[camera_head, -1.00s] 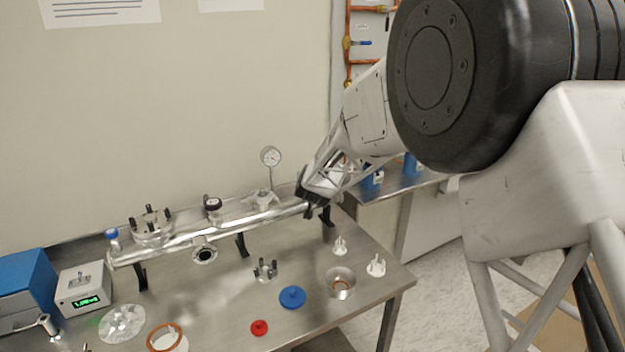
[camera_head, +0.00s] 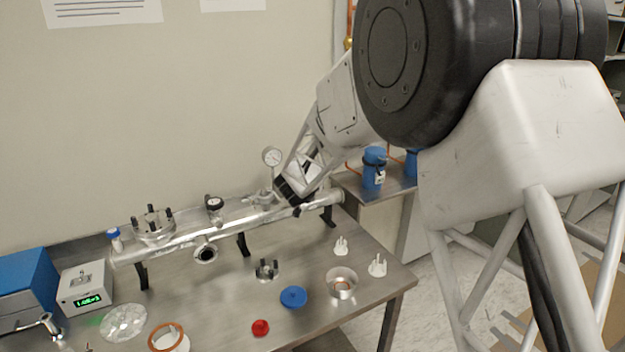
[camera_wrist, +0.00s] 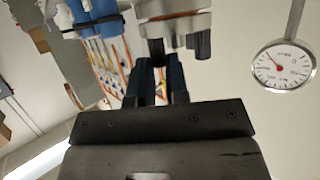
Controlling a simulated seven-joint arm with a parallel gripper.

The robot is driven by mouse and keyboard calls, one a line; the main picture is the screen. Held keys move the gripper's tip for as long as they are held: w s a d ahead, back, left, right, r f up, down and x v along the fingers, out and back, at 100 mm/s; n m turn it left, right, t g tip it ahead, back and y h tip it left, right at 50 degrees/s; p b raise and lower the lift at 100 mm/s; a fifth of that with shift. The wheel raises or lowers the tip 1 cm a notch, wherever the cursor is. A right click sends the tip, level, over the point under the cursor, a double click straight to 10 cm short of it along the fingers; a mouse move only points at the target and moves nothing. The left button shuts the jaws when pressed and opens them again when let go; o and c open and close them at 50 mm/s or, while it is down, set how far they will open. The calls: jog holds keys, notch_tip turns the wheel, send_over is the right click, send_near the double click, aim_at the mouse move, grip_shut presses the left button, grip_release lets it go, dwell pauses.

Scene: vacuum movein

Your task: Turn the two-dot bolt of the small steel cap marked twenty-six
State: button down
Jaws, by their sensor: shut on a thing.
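My gripper (camera_head: 292,198) is down at the right part of the long steel tube (camera_head: 190,242). In the wrist view my gripper (camera_wrist: 158,62) points at a steel flanged fitting (camera_wrist: 180,12) with dark bolts. Its fingers are closed around a dark bolt (camera_wrist: 157,46) under that fitting. Another dark bolt (camera_wrist: 200,44) hangs free to the right. I cannot read a twenty-six or any dots, so I cannot tell which bolt this is. In the head view my gripper hides the fitting it is at.
A round gauge (camera_head: 272,157) stands just left of my gripper; its dial (camera_wrist: 284,66) is close at right in the wrist view. A steel piece with dark posts (camera_head: 267,269), a blue disc (camera_head: 293,297), a red knob (camera_head: 260,327) and a steel bowl (camera_head: 341,284) sit on the table.

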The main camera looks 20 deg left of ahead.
jog(key=shift+h, duration=0.3)
jog(key=c, duration=1.1)
grip_release()
jog(key=v, duration=0.7)
jog(key=shift+s+r, duration=0.25)
jog(key=shift+s, duration=0.1)
